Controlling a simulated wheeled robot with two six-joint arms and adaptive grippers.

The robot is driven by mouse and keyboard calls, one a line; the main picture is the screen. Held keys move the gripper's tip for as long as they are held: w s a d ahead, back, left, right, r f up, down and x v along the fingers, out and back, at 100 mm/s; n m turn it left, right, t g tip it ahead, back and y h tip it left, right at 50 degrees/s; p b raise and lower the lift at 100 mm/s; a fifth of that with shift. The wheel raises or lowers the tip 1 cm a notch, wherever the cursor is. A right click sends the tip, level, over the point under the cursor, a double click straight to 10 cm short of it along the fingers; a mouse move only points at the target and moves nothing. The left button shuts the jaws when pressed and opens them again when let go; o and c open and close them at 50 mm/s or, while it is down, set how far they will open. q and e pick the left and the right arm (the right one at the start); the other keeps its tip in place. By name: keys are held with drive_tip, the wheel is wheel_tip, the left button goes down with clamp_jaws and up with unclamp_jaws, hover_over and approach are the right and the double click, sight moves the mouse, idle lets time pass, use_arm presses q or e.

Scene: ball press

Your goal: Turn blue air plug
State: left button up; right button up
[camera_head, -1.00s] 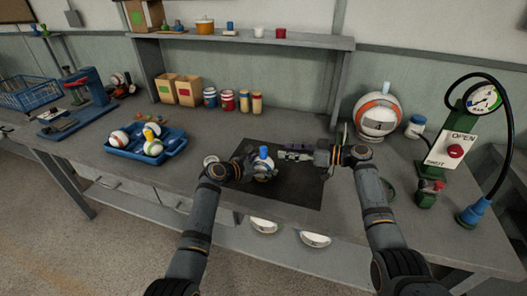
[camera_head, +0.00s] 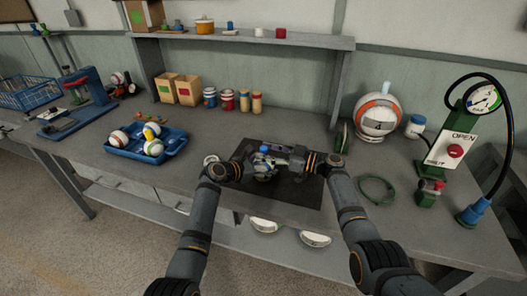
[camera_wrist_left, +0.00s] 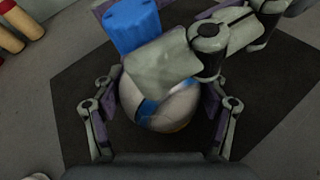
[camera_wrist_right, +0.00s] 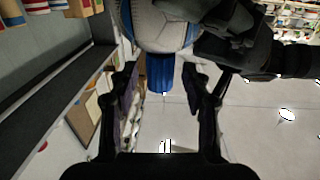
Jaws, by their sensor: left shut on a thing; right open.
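The blue air plug (camera_wrist_left: 131,22) sticks up from the top of a white ball (camera_wrist_left: 160,105) with blue marks. My left gripper (camera_wrist_left: 160,95) is shut around the sides of the ball, over the dark mat (camera_head: 305,192). My right gripper (camera_wrist_right: 160,88) is open, with its fingers on either side of the plug, which shows in the right wrist view (camera_wrist_right: 160,73). I cannot tell whether the fingers touch it. In the head view the plug's blue top (camera_head: 264,148) shows between the two grippers; the ball below is mostly hidden.
A blue tray (camera_head: 120,153) with several balls stands to the left. A larger orange-and-white ball (camera_head: 378,114), a green ring (camera_head: 377,190) and a green pump stand with a gauge (camera_head: 483,99) are to the right. Cans and boxes line the back under a shelf.

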drive_tip(key=shift+w+a, duration=0.2)
drive_tip(key=shift+a, duration=0.45)
clamp_jaws()
